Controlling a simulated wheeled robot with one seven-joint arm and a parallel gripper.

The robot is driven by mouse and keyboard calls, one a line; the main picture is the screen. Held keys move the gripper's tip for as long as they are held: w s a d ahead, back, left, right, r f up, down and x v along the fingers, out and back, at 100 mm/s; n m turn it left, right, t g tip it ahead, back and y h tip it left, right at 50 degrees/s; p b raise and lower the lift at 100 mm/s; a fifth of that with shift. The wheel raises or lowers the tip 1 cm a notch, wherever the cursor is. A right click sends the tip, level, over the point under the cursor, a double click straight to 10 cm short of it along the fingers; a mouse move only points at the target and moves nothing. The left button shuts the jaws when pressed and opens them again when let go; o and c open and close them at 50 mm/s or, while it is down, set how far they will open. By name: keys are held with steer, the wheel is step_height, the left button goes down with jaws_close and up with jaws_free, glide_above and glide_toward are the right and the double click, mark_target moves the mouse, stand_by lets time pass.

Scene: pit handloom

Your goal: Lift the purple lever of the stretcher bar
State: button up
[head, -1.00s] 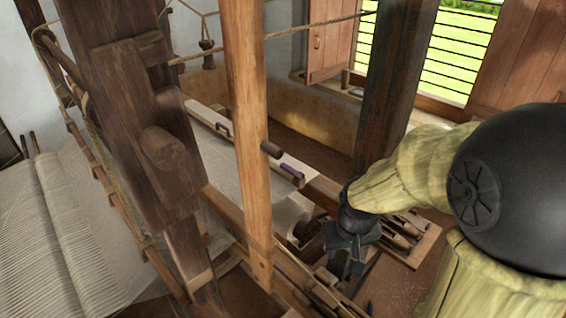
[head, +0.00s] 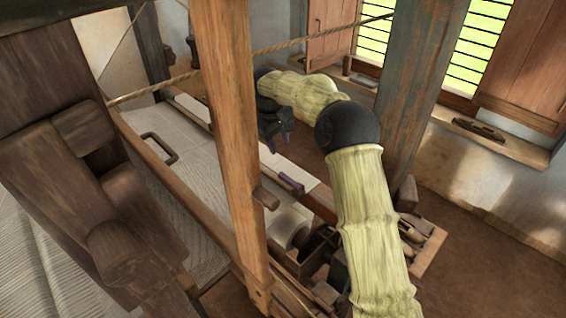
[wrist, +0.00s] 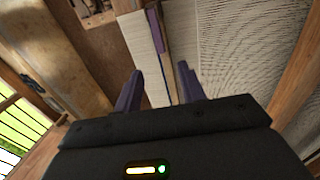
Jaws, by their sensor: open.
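The purple lever (head: 291,183) lies low along a narrow wooden bar across the pale cloth, just behind the upright post in the head view. In the wrist view the lever (wrist: 155,32) is a purple strip on the bar (wrist: 161,60), which I take for the stretcher bar. My gripper (head: 278,142) is open and empty, pointing down above the cloth, up and left of the lever in the head view. In the wrist view its purple fingers (wrist: 158,88) stand apart, with the bar running between them and the lever beyond the tips. I see no contact.
A light wooden post (head: 232,150) stands in front of the cloth, with a short peg (head: 266,198) sticking out. A dark post (head: 418,100) stands right of my arm. A rope (head: 290,45) crosses above my gripper. A compartmented tray (head: 425,245) sits at the lower right.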

steer(key=shift+w+a+r, duration=0.1)
steer(key=shift+w+a, duration=0.05)
steer(key=shift+w, duration=0.3)
steer(key=p, duration=0.8)
glide_toward(285, 177)
steer(key=f, duration=0.2)
steer(key=w+f, duration=0.1)
steer(key=f, duration=0.1)
steer(key=d+f, duration=0.1)
steer(key=f, duration=0.2)
steer(key=shift+w+f, duration=0.1)
steer(key=shift+w, duration=0.1)
steer(key=shift+f, duration=0.6)
